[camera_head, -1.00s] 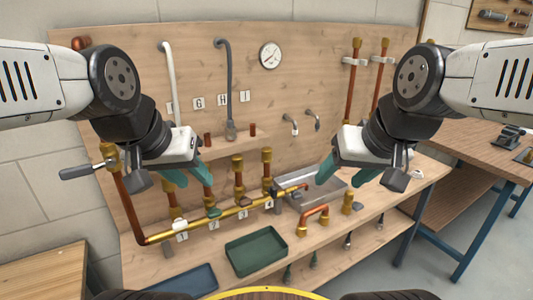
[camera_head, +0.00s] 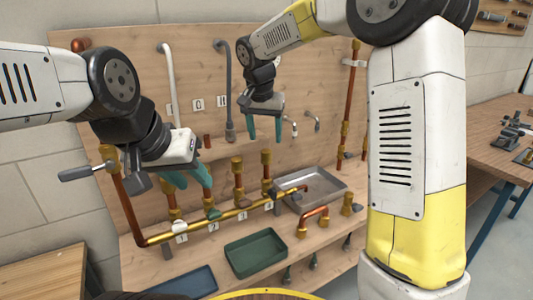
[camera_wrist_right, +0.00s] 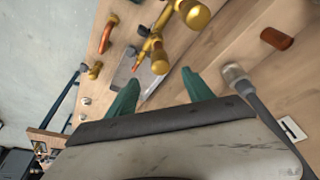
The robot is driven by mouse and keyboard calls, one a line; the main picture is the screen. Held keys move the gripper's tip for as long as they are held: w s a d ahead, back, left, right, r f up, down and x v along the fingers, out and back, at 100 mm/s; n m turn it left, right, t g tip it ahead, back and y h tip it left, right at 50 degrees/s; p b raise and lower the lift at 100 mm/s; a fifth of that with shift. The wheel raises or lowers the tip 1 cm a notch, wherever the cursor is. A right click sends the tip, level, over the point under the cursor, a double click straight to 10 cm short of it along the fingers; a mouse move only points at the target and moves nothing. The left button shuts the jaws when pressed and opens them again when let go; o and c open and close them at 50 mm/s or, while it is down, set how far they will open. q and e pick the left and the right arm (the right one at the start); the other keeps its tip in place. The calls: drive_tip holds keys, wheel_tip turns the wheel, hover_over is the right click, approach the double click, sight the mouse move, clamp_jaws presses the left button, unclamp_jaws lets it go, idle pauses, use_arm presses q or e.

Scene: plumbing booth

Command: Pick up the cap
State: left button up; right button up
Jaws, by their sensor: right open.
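A short copper cylinder (camera_head: 207,141), which looks like a cap, stands on the upper wooden shelf. It also shows in the right wrist view (camera_wrist_right: 277,38), beyond the grey pipe end. A second copper piece on this shelf is now hidden by my right gripper. My right gripper (camera_head: 265,130) points down over the right part of the shelf. Its fingers are apart with nothing seen between them, also in the right wrist view (camera_wrist_right: 161,92). My left gripper (camera_head: 194,184) hangs over the brass pipe valves, fingers apart and empty.
The grey pipe (camera_head: 225,85) ends at the shelf, close to my right gripper. Brass valves on a pipe run (camera_head: 215,222) stand below the shelf. A metal basin (camera_head: 330,188) and green tray (camera_head: 256,252) are on the bench. A workbench (camera_head: 495,140) stands at right.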

sight(266, 150)
drive_tip(key=x, duration=0.8)
drive_tip(key=shift+s+a, duration=0.1)
clamp_jaws()
